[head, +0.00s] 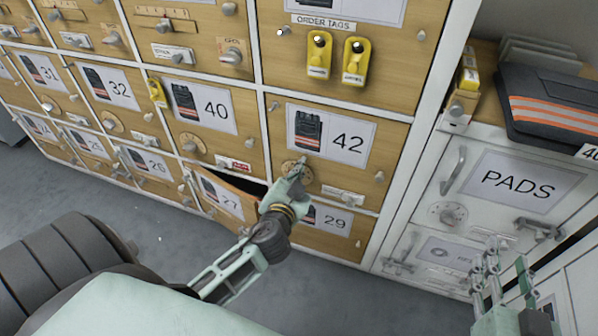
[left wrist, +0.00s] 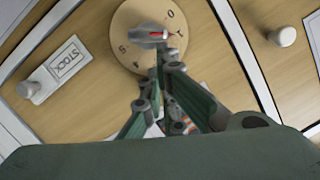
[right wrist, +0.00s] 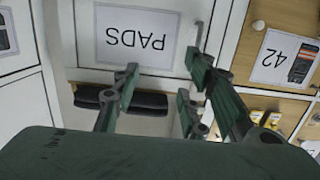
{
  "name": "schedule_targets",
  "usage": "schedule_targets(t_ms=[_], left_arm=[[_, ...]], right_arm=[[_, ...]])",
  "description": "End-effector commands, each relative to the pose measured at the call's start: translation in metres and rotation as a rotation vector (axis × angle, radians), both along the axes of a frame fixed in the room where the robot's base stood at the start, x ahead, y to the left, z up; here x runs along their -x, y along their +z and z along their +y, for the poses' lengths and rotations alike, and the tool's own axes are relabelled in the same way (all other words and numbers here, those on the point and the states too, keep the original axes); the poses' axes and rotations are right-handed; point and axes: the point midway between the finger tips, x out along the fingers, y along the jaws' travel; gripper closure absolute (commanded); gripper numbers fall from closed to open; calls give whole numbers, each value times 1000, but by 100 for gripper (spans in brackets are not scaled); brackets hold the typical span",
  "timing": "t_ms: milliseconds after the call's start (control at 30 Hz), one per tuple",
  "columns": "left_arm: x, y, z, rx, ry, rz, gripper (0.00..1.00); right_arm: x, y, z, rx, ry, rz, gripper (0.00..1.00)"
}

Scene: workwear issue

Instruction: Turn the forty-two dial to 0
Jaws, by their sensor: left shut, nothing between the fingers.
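The forty-two dial (head: 289,170) is a round wooden disc on the front of the door labelled 42 (head: 345,144). In the left wrist view the dial (left wrist: 133,22) shows a grey knob (left wrist: 148,36) with a red pointer line. The line points right in the picture, towards a mark beside the 0; that mark is hard to read. My left gripper (head: 302,165) is shut, its fingertips at the knob; they also show in the left wrist view (left wrist: 162,62). Nothing is between the fingers. My right gripper (head: 501,262) is open and empty, before the PADS cabinet (head: 515,190).
Below, the door labelled 27 (head: 222,198) stands ajar. Yellow tags (head: 319,55) hang above door 42.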

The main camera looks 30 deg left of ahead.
Motion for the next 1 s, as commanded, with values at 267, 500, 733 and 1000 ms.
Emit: schedule_targets(t_ms=[267, 500, 733, 1000], left_arm=[[1, -2, 3, 39, 1, -9, 100], [3, -4, 8, 121, 2, -27, 100], [4, 0, 15, 267, 3, -64, 100], [6, -1, 24, 445, 4, -104, 100]], right_arm=[[0, -1, 0, 2, -1, 7, 60], [3, -10, -2, 13, -2, 54, 60], [23, -52, -13, 69, -17, 282, 60], [90, -117, -40, 165, -48, 709, 60]])
